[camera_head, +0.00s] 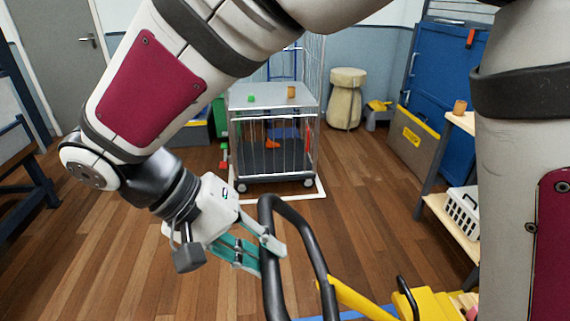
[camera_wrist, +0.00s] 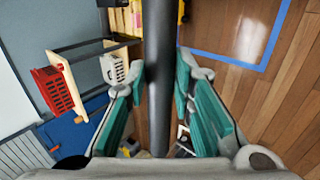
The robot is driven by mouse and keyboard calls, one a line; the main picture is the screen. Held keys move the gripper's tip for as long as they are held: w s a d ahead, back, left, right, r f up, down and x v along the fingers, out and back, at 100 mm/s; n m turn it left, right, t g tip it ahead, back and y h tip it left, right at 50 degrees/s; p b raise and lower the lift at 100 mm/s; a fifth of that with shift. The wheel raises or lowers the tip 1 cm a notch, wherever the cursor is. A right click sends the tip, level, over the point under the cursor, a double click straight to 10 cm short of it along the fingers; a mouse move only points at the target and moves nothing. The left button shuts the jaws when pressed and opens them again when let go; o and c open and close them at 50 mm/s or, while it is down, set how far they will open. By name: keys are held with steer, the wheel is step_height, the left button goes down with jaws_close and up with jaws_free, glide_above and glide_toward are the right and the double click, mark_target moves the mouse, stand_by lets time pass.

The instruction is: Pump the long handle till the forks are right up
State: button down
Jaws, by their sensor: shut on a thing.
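The long handle (camera_head: 315,248) is a black loop on a yellow shaft (camera_head: 358,300) at the lower middle of the head view. My gripper (camera_head: 262,256) is shut on the left side of the black loop. In the wrist view the black bar of the handle (camera_wrist: 158,70) runs between my two teal fingers (camera_wrist: 158,105). Part of the yellow truck body (camera_head: 440,305) shows at the bottom right of the head view. The forks are not clearly seen, so their height cannot be told.
A wire cage trolley (camera_head: 273,155) stands on a white-outlined floor patch ahead. A shelf with a white basket (camera_head: 463,212) is at the right, and a red crate (camera_wrist: 54,92) shows in the wrist view. A dark bench (camera_head: 25,165) is at the left. The wooden floor between is clear.

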steer(key=a+f+b, duration=0.9)
steer(key=a+f, duration=0.9)
steer(key=f, duration=0.5)
steer(key=shift+s+a+b, duration=0.3)
steer(key=shift+s+b, duration=0.05)
steer(key=c, duration=1.4)
jaws_free()
steer(key=shift+o, duration=0.2)
steer(key=shift+r, duration=0.3)
